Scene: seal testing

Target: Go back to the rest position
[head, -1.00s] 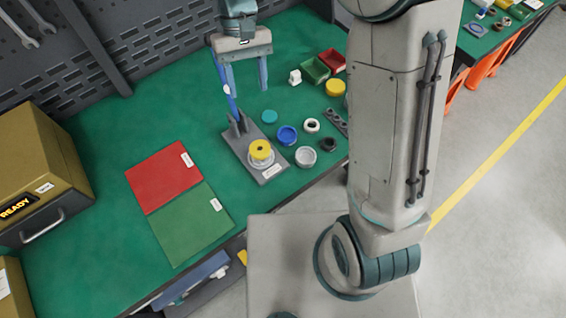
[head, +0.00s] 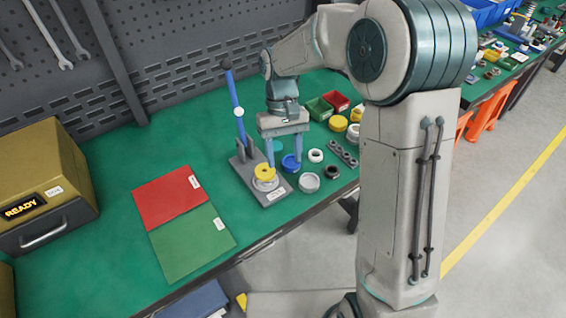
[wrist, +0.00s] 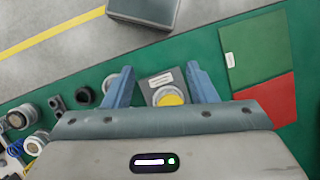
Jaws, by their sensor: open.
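My gripper (head: 284,163) is open and empty, hanging over the green bench just right of the test fixture's blue lever (head: 236,95). Its two blue-grey fingers point down and stand well apart. The fixture's grey base (head: 243,178) carries a yellow-topped round part (head: 265,172) in a pale ring. In the wrist view, my gripper (wrist: 158,72) spreads its fingers on either side of the yellow-topped part (wrist: 170,99), with nothing seen between them. The lever stands nearly upright and apart from my fingers. How high the fingertips are above the bench is hard to tell.
Right of the fixture lie a blue ring (head: 291,163), white, grey and black rings, and yellow parts. Green (head: 319,108) and red bins stand behind. A red mat (head: 168,198) and green mat (head: 190,243) lie left. A box marked READY (head: 45,190) stands far left.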

